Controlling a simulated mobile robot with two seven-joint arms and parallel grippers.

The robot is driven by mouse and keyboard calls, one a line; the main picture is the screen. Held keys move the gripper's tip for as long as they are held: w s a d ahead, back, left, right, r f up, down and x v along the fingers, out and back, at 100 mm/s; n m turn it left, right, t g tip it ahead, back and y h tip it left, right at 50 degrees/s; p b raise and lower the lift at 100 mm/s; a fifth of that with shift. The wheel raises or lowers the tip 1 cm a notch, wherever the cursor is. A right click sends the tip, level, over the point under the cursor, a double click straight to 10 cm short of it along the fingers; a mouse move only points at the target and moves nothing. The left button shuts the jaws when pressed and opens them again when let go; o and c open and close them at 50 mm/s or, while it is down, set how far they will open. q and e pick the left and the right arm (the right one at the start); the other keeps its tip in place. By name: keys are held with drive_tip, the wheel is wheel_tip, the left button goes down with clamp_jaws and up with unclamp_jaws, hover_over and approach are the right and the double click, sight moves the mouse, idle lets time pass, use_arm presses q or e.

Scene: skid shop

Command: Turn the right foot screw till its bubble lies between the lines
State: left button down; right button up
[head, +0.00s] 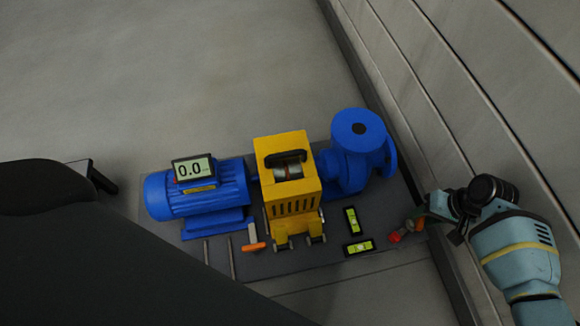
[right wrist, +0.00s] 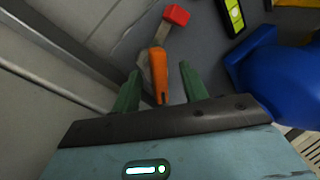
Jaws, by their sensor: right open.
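The right foot screw shows as a red block with an orange handle (head: 417,224) at the right end of the grey base plate (head: 290,262). In the right wrist view the orange handle (right wrist: 157,62) points between my green fingers, with the red block (right wrist: 176,14) beyond. My right gripper (head: 424,212) is open around the handle's end; it also shows in the right wrist view (right wrist: 158,73). Two yellow-green vials (head: 352,221) (head: 359,247) lie left of the screw; their bubbles are too small to judge. Of my left gripper, only a dark part seems to show at the far left, its jaws hidden.
A blue motor (head: 195,198) with a display reading 0.0 (head: 193,170), a yellow guard (head: 288,190) and a blue pump (head: 358,150) stand on the plate. Another orange handle (head: 254,247) lies at the front. A grey wall (head: 470,110) rises close on the right.

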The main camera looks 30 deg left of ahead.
drive_tip(key=shift+r+p, duration=3.2)
drive_tip(key=shift+r, duration=0.35)
drive_tip(key=shift+d, duration=0.1)
drive_tip(key=shift+f, duration=0.1)
